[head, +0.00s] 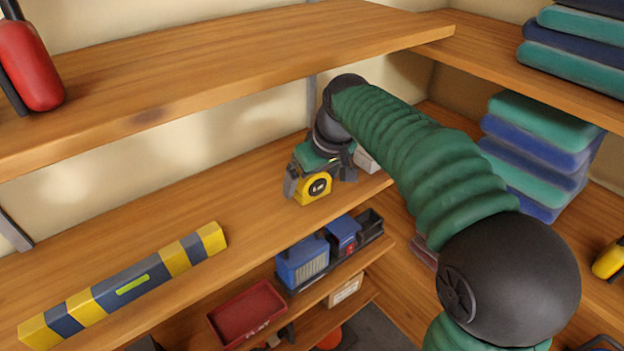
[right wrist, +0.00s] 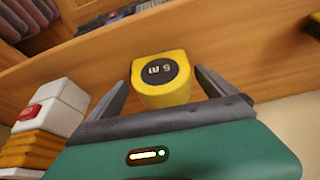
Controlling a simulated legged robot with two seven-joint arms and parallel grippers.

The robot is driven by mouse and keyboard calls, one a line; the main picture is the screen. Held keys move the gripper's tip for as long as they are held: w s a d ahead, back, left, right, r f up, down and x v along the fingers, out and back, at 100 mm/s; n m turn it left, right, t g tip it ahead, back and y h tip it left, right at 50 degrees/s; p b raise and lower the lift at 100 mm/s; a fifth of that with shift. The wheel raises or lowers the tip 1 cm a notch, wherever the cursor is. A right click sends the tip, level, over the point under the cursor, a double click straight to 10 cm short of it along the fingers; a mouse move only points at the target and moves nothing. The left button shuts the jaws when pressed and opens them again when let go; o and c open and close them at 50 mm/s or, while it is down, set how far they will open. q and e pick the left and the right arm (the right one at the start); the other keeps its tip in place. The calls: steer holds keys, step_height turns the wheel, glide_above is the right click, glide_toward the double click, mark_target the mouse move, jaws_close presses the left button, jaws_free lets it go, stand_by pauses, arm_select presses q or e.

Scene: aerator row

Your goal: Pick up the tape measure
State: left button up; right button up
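The yellow tape measure (head: 316,188) has a dark round label and rests on the middle wooden shelf near its front edge. My right gripper (head: 320,182) reaches in from above and behind it, with a finger on each side of it. In the right wrist view the tape measure (right wrist: 163,82) lies between the two fingers of the right gripper (right wrist: 162,88). A gap shows at the finger on the right; the finger on the left is close, and I cannot tell whether it touches. The gripper is open. My left gripper is not in view.
A yellow and dark blue spirit level (head: 130,285) lies to the left on the same shelf. An upper shelf (head: 200,75) runs above. Blue bins (head: 302,262) and a red tray (head: 247,312) sit below. White boxes (right wrist: 55,108) stand near the gripper. Folded textiles (head: 540,150) are stacked right.

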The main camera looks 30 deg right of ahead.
steer(key=shift+s+d, duration=0.25)
steer(key=c, duration=0.5)
steer(key=shift+w+a+r, duration=0.15)
steer(key=shift+w+a, duration=0.05)
steer(key=shift+a, duration=0.35)
steer(key=c, duration=1.1)
steer(key=shift+d, duration=0.1)
steer(key=shift+s+d, duration=0.1)
